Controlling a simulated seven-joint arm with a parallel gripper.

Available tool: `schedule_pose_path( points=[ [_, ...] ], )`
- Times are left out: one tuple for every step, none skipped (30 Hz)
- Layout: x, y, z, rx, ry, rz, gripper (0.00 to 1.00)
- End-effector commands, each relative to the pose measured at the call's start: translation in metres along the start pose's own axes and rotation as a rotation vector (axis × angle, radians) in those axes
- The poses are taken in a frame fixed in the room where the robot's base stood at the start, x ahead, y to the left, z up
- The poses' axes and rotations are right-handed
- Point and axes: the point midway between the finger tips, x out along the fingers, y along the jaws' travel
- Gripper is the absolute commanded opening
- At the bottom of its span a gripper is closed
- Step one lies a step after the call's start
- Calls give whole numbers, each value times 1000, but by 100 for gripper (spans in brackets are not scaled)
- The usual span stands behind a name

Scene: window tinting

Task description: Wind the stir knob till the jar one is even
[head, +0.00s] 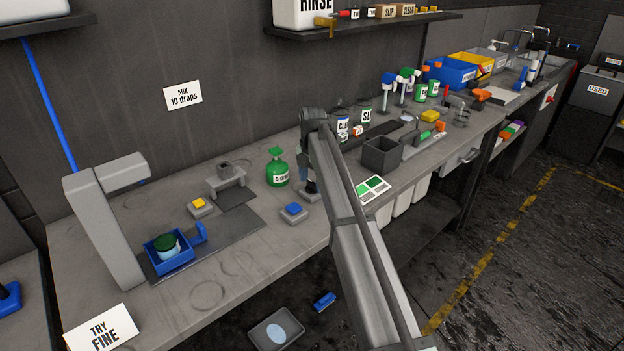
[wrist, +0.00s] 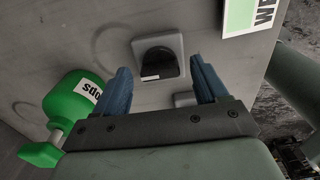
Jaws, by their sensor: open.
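A black round knob on a grey square base (wrist: 158,62) shows in the wrist view, with a small white mark on its near side. My gripper (wrist: 160,74) is open, with one blue finger on each side of the knob's line and nothing held; contact with the knob cannot be told. In the head view my gripper (head: 305,172) is over the bench, and my arm partly hides the knob there. A jar (head: 167,245) with a dark green top and pale blue side sits in a blue holder (head: 183,262) at the left, under a grey stand (head: 100,225).
A green bottle (head: 277,168) stands left of my gripper. A blue button (head: 293,209) and a yellow button (head: 199,203) are on the bench. A grey bin (head: 381,156) and a green-and-white card (head: 372,188) lie to the right.

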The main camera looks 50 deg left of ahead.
Motion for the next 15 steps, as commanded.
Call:
schedule_pose_path(
  points=[
    [0, 0, 0, 0, 0, 0, 72],
    [0, 0, 0, 0, 0, 0, 72],
    [0, 0, 0, 0, 0, 0, 72],
    [0, 0, 0, 0, 0, 0, 72],
    [0, 0, 0, 0, 0, 0, 70],
    [0, 0, 0, 0, 0, 0, 67],
    [0, 0, 0, 0, 0, 0, 64],
    [0, 0, 0, 0, 0, 0, 61],
    [0, 0, 0, 0, 0, 0, 57],
    [0, 0, 0, 0, 0, 0, 54],
    [0, 0, 0, 0, 0, 0, 51],
    [0, 0, 0, 0, 0, 0, 47],
    [0, 0, 0, 0, 0, 0, 45],
    [0, 0, 0, 0, 0, 0, 42],
    [0, 0, 0, 0, 0, 0, 38]
  ],
)
